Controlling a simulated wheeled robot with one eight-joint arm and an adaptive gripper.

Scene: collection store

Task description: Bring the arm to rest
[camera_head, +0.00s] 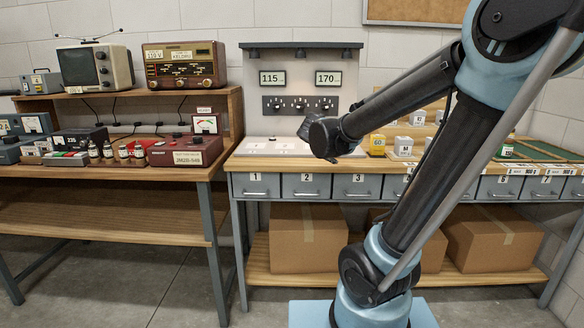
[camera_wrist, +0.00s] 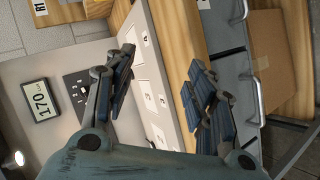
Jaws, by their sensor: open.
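My gripper (camera_wrist: 155,95) is open in the wrist view, with its two dark padded fingers apart and nothing between them. In that view it hangs over the white plate (camera_wrist: 140,65) and the front edge of the wooden bench. In the head view my arm rises from its base at the lower middle, bends at the upper right and reaches back left to the bench. There the gripper (camera_head: 318,143) is mostly hidden behind my dark wrist, close to the white plate (camera_head: 268,148).
A panel with displays 115 (camera_head: 272,78) and 170 (camera_head: 328,79) stands behind the bench. Numbered drawers (camera_head: 307,185) line its front. Weights (camera_head: 403,146) and a green tray (camera_head: 535,149) lie right. Cardboard boxes (camera_head: 308,238) fill the shelf below. Another bench (camera_head: 120,172) holds radios and meters.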

